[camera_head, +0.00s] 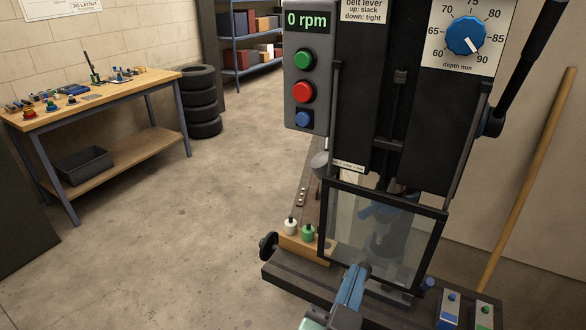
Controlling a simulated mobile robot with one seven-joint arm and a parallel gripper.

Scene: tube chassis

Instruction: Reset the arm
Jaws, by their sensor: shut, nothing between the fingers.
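My gripper (357,271) reaches up from the bottom edge of the view, in front of the drill press. Its blue-grey fingers are shut and hold nothing. Its tip overlaps the lower edge of the clear guard (352,228) in the picture; I cannot tell whether they touch. Most of my arm is out of view below.
The dark drill press (370,90) fills the right, with a control box (302,75) reading 0 rpm and a blue depth dial (466,36). A wooden pole (528,180) leans at right. A workbench (150,88) and stacked tyres (201,102) stand far left. Open floor lies between.

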